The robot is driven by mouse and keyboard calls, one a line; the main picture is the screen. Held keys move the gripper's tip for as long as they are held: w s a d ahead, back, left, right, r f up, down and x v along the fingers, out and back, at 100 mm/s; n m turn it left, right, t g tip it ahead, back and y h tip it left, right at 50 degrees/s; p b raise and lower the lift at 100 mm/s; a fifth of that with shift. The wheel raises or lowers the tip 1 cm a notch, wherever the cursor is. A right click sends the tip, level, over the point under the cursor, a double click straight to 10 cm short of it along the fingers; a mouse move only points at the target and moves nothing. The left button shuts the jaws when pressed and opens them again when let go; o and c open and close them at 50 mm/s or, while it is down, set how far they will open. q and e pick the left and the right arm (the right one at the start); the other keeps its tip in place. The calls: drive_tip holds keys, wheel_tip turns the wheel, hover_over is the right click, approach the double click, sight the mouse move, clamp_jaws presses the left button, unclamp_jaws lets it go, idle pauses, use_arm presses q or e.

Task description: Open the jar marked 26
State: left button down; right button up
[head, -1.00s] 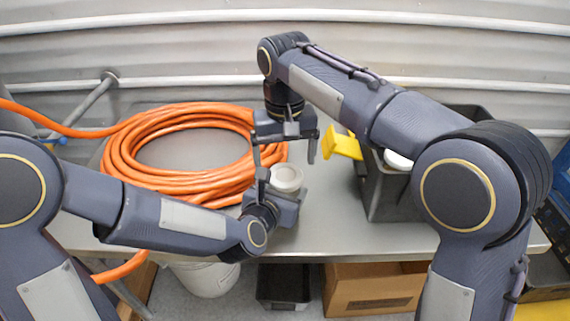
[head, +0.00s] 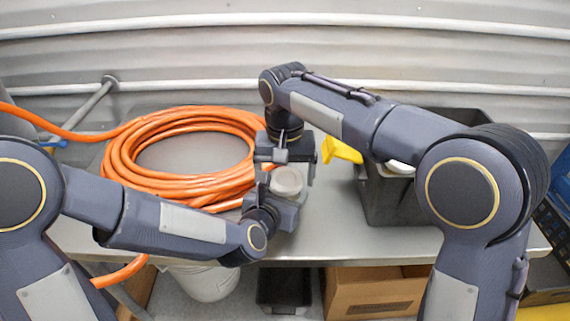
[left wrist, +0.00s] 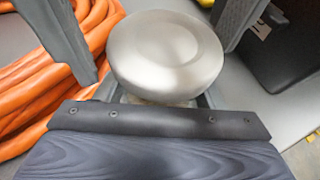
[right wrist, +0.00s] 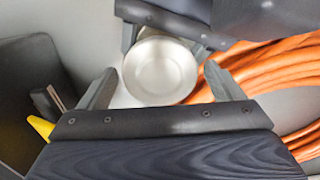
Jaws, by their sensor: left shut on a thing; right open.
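A small jar with a pale grey round lid (head: 287,181) stands at the front middle of the table; no number shows on it. The lid is on the jar and also shows in the left wrist view (left wrist: 165,52) and the right wrist view (right wrist: 160,71). My left gripper (head: 285,199) is shut on the jar's body below the lid, which hides most of the body. My right gripper (head: 288,174) is open and points down from above. Its fingers are on either side of the lid, with a small gap to each side in the right wrist view.
A coil of orange hose (head: 125,165) lies left of the jar on the grey table (head: 340,228). A black bin (head: 385,205) stands to the right, with a yellow thing (head: 341,150) at its left edge. A cardboard box (head: 375,292) is below the table.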

drive_tip(key=shift+f, duration=0.1)
drive_tip(key=c, duration=1)
drive_tip(key=n, duration=0.3)
drive_tip(key=o, duration=1.1)
drive_tip(key=shift+r, duration=2.3)
use_arm(q)
drive_tip(key=shift+c, duration=1.3)
unclamp_jaws()
